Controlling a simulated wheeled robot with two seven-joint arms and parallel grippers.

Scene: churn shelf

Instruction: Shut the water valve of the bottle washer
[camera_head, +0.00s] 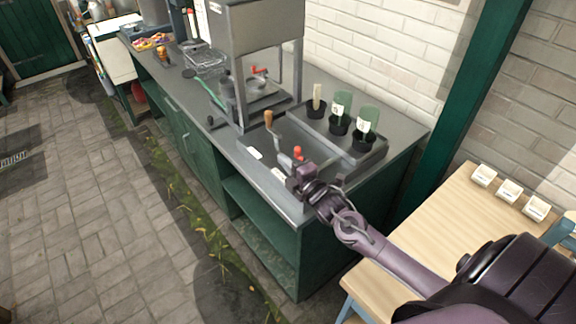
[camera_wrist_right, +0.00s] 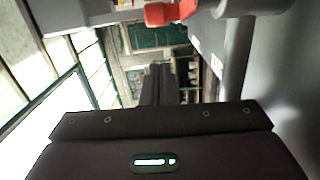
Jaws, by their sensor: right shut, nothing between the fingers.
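A red valve handle (camera_head: 298,153) stands at the front of the bottle washer's grey tray (camera_head: 375,160) on the counter. My right gripper (camera_head: 298,176) is just in front of and below the handle, close to it; I cannot tell whether they touch. In the right wrist view the red handle (camera_wrist_right: 170,12) shows at the top edge, beyond and above the dark fingers (camera_wrist_right: 158,80). The right gripper is shut with nothing between its fingers. The handle's base is partly hidden by the gripper. My left gripper is not in view.
A crank with a wooden knob (camera_head: 268,117) rises left of the handle. Two green bottles (camera_head: 341,106) stand in black cups behind it. A metal machine frame (camera_head: 241,75) with another red handle (camera_head: 260,70) is further left. A wooden table (camera_head: 445,222) is at right.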

